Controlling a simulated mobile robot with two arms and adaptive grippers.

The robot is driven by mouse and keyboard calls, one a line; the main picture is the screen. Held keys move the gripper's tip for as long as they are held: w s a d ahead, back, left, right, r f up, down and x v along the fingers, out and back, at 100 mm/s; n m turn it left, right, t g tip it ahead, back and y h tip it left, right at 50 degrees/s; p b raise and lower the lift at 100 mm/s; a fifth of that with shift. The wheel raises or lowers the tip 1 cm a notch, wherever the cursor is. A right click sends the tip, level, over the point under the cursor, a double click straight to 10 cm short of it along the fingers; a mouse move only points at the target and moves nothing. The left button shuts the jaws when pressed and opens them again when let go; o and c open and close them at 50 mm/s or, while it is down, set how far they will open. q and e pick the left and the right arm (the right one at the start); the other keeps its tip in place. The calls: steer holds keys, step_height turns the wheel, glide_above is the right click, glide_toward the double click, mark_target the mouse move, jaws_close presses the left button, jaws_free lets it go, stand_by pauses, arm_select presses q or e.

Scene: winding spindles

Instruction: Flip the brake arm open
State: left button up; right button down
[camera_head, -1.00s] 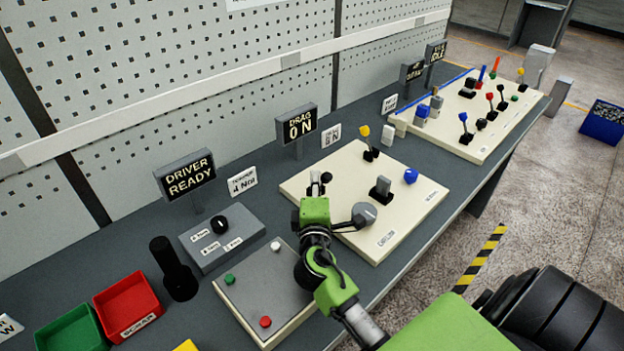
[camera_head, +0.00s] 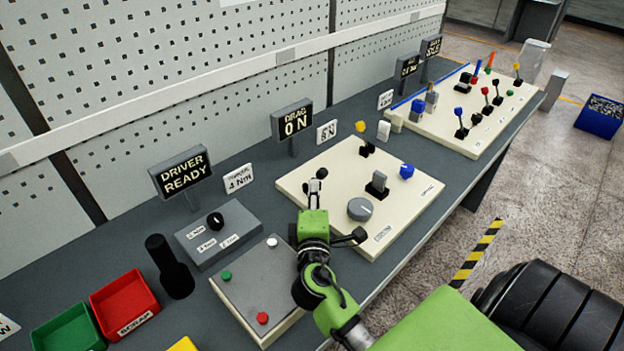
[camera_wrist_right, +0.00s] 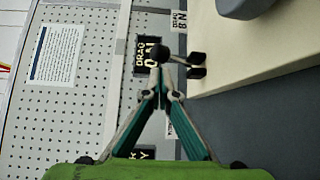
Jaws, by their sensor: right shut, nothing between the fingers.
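A short lever with a black ball knob (camera_head: 322,173), which looks like the brake arm, stands at the left edge of the cream panel (camera_head: 290,187). In the right wrist view the knob (camera_wrist_right: 161,54) lies just past my fingertips, its rod running right to a black bracket (camera_wrist_right: 197,65). My right gripper (camera_head: 313,184) is at this lever, pointing away from me. In the wrist view its two fingertips (camera_wrist_right: 160,76) meet with nothing between them. I cannot tell whether they touch the knob. My left gripper is not in view.
The DRAG display (camera_head: 292,121) stands behind. A grey button box (camera_head: 252,285) lies under my right arm.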

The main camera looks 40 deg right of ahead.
steer(key=v, duration=0.8)
steer(key=shift+a+r, duration=0.15)
steer(key=shift+a, duration=0.05)
steer(key=shift+w, duration=0.2)
